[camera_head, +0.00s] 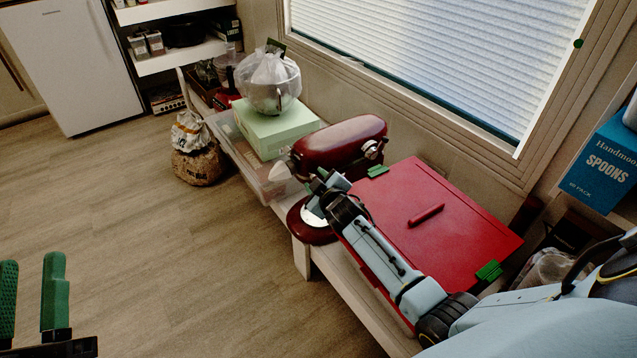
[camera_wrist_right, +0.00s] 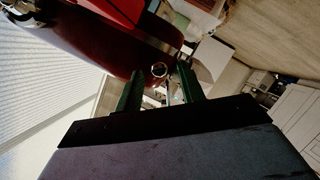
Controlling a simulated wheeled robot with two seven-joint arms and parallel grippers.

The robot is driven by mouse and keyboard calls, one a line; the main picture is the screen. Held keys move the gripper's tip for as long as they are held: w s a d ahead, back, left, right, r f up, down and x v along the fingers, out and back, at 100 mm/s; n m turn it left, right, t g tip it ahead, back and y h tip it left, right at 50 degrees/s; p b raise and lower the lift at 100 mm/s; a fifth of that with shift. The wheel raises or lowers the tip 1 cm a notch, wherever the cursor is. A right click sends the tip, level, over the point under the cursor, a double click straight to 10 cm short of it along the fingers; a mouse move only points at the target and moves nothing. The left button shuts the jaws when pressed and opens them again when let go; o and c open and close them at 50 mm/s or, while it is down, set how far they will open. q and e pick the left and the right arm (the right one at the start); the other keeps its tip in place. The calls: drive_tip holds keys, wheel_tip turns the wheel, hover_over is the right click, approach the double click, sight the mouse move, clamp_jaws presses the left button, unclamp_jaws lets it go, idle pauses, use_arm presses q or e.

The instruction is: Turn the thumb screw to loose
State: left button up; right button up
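A dark red stand mixer (camera_head: 340,143) stands on the low bench. A small silver knob (camera_head: 372,149) sits at the right end of its head; I cannot tell whether it is the thumb screw. My right gripper (camera_head: 318,186) is at the near side of the mixer, below its head. In the right wrist view my right gripper (camera_wrist_right: 160,68) is open. A small round, bright-rimmed part (camera_wrist_right: 159,69) on the dark red mixer body shows between its fingertips; contact cannot be told. My left gripper (camera_head: 33,285) is open and empty, over the floor at lower left.
A red box with a handle (camera_head: 452,205) and green clips lies right of the mixer, under my right arm. A pale green box (camera_head: 275,128) carries a bagged bowl (camera_head: 268,82) to the left. The window wall stands behind.

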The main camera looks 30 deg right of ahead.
drive_tip(key=shift+s, duration=0.1)
